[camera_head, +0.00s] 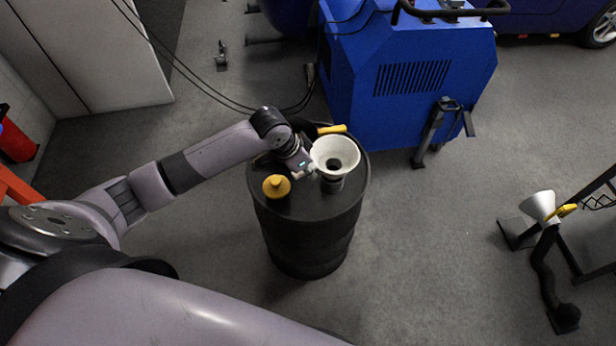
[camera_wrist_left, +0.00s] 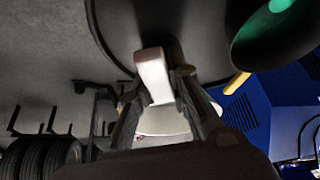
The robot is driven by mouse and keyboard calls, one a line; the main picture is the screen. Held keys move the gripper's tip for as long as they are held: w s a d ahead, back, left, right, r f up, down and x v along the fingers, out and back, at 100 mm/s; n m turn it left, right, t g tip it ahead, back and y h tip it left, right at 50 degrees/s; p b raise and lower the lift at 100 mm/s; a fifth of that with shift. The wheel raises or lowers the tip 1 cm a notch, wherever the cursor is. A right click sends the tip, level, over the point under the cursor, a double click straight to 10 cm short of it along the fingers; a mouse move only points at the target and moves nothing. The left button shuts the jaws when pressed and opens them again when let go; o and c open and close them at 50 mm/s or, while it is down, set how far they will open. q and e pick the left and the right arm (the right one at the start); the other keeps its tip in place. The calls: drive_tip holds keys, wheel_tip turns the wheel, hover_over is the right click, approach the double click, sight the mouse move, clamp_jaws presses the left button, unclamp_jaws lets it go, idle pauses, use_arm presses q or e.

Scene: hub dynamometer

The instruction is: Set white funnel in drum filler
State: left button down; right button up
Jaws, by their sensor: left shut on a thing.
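A white funnel (camera_head: 322,147) stands mouth up over the top of the black drum (camera_head: 308,232). A dark collar (camera_head: 332,185), seemingly the drum filler, shows right below its bowl. I cannot tell whether the spout is inside it. My left gripper (camera_head: 309,168) is at the funnel's left side, shut on it. In the left wrist view, a pale piece (camera_wrist_left: 153,75), which looks like part of the funnel, sits between the fingers of my left gripper (camera_wrist_left: 160,100). The fingers hide part of it. My right gripper is not in view.
A blue machine (camera_head: 410,80) stands close behind the drum. A metal cone on a stand (camera_head: 540,205) is at right. Floor between is clear.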

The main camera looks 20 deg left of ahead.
use_arm(q)
drive_tip(key=shift+f, duration=1.85)
drive_tip(key=shift+f, duration=0.1)
drive_tip(key=shift+f, duration=0.15)
drive_tip(key=c, duration=1.5)
unclamp_jaws()
drive_tip(key=shift+r, duration=0.4)
drive_tip(key=p+v, duration=0.1)
drive_tip(key=v, duration=1)
drive_tip(key=shift+s+a+r, duration=0.1)
drive_tip(key=shift+s+r, duration=0.1)
drive_tip(key=shift+r, duration=0.15)
